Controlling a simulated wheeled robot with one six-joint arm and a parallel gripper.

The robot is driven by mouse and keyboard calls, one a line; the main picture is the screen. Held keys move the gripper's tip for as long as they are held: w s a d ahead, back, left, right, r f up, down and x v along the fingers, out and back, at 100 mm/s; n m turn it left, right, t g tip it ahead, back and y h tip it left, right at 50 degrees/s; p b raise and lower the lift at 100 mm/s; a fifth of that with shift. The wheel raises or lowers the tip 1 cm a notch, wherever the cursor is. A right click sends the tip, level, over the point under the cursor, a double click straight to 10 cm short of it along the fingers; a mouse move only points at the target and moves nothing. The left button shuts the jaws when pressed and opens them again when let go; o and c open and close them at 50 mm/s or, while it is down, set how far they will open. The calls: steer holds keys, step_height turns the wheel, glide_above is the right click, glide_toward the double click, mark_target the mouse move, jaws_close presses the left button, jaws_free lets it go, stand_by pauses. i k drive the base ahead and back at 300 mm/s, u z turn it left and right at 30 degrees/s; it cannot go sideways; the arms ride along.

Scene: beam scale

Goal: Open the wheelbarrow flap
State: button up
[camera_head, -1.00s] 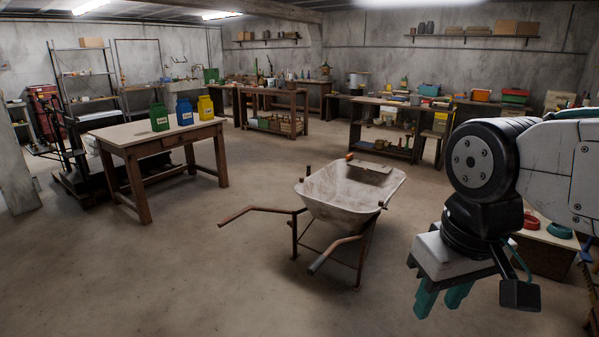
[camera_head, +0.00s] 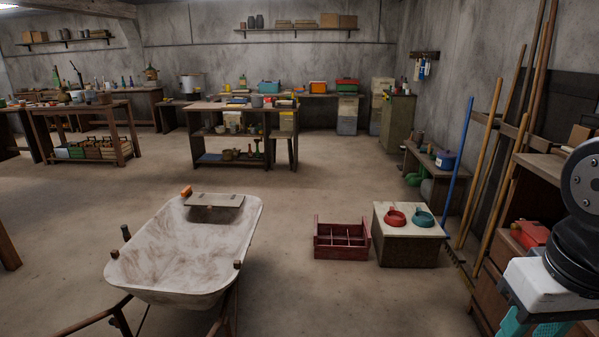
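The wheelbarrow (camera_head: 180,255) stands on the floor at lower left, its pale, stained tray empty. A flat grey-brown plate, seemingly the flap (camera_head: 216,201), lies at the tray's far end. A small orange piece (camera_head: 186,191) sits at its left corner. My gripper (camera_head: 532,328) is at the lower right edge, far to the right of the wheelbarrow and not touching it. Its teal fingers look apart with nothing seen between them; their tips are cut off by the frame.
A red divided crate (camera_head: 342,240) and a low box with red and teal bowls (camera_head: 405,248) stand right of the wheelbarrow. Poles (camera_head: 482,165) and a wooden cabinet (camera_head: 490,262) line the right side. A workbench (camera_head: 240,107) stands behind. Floor between wheelbarrow and crate is clear.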

mark_target(210, 201)
steer(key=z, duration=0.3)
steer(key=i, duration=1.85)
steer(key=u, duration=0.65)
steer(key=i, duration=1.35)
steer(key=u, duration=1.2)
steer(key=i, duration=0.4)
steer(key=u, duration=0.2)
